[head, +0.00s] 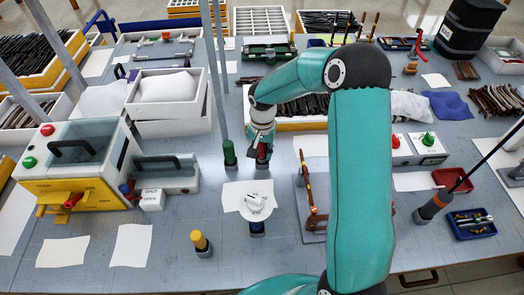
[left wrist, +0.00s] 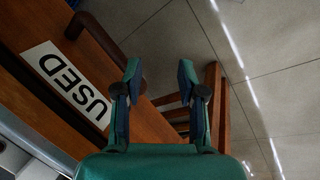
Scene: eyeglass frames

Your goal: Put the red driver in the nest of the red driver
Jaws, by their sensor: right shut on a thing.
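The red driver (head: 263,152) is upright near the middle of the table in the head view, just right of the green driver (head: 229,152). My right gripper (head: 261,138) comes down from above and is shut on the red driver's top. A small dark base (head: 262,165) shows directly under the red driver and looks like its nest. I cannot tell whether the driver is seated in it or just above it. My left gripper (left wrist: 159,75) is open and empty in the left wrist view, and it does not show in the head view.
A yellow driver (head: 199,241) stands at the front. A white round piece (head: 255,207) on a dark base stands before the red driver. A red-brown frame stand (head: 311,205) is to the right. The left wrist view shows brown woodwork with a USED label (left wrist: 68,84) and floor.

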